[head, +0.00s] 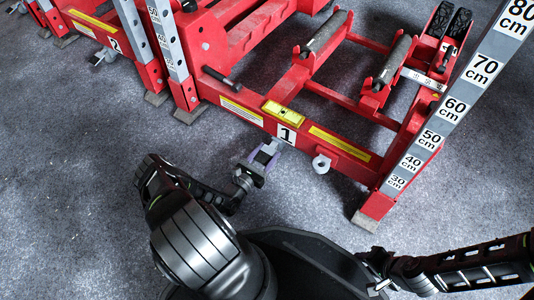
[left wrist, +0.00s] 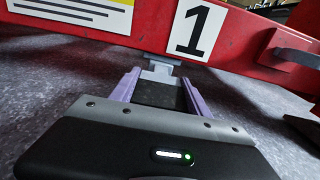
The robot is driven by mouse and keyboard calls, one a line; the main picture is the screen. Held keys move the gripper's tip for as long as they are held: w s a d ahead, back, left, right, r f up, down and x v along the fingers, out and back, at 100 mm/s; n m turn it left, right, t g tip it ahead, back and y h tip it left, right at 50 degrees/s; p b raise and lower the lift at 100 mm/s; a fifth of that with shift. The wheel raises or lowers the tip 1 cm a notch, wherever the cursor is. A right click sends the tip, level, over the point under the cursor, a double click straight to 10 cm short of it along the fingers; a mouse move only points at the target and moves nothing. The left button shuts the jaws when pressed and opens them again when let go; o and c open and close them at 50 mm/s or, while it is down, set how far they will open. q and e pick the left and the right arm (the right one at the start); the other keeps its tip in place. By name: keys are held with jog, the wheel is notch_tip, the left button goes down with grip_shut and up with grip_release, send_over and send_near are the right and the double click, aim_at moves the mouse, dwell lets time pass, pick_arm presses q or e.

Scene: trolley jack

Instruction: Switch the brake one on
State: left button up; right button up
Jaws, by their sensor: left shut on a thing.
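The red trolley jack (head: 350,150) carries a white label "1" (head: 287,134) on its front beam, also seen in the left wrist view (left wrist: 195,31). Brake one is a small grey lever (left wrist: 158,73) below that label. My left gripper (head: 266,155) is at the brake, with its purple fingers (left wrist: 158,85) on either side of it and shut on it. The fingers hide part of the lever. A dark part of my right arm shows at the lower right of the head view; its gripper does not show.
A second red jack labelled "2" (head: 114,45) stands at the upper left, with a similar grey brake (head: 102,57). A height post (head: 440,115) rises at the right. Grey floor in front is free.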

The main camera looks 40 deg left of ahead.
pick_arm(q)
grip_shut()
jog(key=shift+f, duration=0.15)
jog(key=shift+f+t, duration=0.15)
jog(key=shift+t, duration=0.35)
jog(key=o, duration=1.2)
grip_release()
